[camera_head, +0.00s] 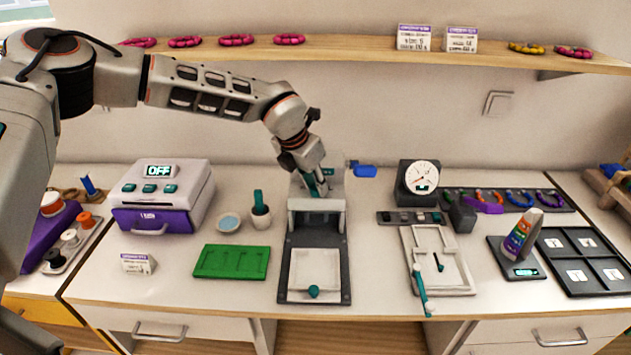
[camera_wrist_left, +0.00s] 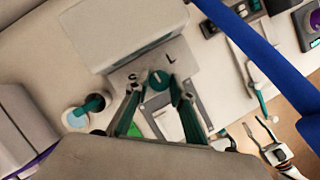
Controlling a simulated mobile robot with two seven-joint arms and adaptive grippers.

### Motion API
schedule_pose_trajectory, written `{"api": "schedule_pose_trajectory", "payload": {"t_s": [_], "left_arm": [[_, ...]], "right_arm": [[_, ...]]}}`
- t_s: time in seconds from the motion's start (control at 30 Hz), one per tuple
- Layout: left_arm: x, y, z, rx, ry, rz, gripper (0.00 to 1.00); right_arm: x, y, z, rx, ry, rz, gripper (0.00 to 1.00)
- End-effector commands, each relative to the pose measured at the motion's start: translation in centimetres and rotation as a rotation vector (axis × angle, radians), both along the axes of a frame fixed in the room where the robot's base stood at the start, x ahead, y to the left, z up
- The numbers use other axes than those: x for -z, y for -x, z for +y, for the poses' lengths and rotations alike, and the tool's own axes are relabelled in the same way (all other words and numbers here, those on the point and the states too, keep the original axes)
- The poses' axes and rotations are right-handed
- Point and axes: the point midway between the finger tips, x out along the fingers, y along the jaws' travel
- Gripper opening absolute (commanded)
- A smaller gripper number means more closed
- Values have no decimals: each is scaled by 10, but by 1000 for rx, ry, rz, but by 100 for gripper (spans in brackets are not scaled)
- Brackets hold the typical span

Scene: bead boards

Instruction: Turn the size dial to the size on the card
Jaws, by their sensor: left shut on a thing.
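The size dial (camera_wrist_left: 159,80) is a round teal knob with a pale pointer mark on the top of a grey press-like machine (camera_head: 317,205); an L shows to its right. My left gripper (camera_head: 318,188) comes down onto the machine top. In the left wrist view its teal fingers (camera_wrist_left: 157,86) stand on either side of the dial and are shut on it. In the head view the gripper hides the dial. A small white and purple card (camera_head: 138,263) stands at the front left; its print is too small to read. What looks like my right gripper (camera_wrist_left: 270,143) is low in the wrist view.
A purple and grey machine reading OFF (camera_head: 163,190) stands left. A green board (camera_head: 231,262) and cup (camera_head: 260,215) are close by. More cards (camera_head: 414,37) stand on the shelf.

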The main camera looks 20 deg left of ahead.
Motion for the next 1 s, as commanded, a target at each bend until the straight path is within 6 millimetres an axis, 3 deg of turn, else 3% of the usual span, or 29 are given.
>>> {"api": "schedule_pose_trajectory", "payload": {"t_s": [0.43, 0.7, 1.0], "left_arm": [[-1, -1, 3, 417, 3, 6, 1], [0, -2, 3, 647, 2, 5, 1], [1, -3, 3, 818, -1, 2, 1]], "right_arm": [[-32, 0, -2, 1, 5, 0, 40], [-16, 10, -22, 27, 34, 47, 40], [-16, 12, -22, 37, 30, 55, 40]]}}
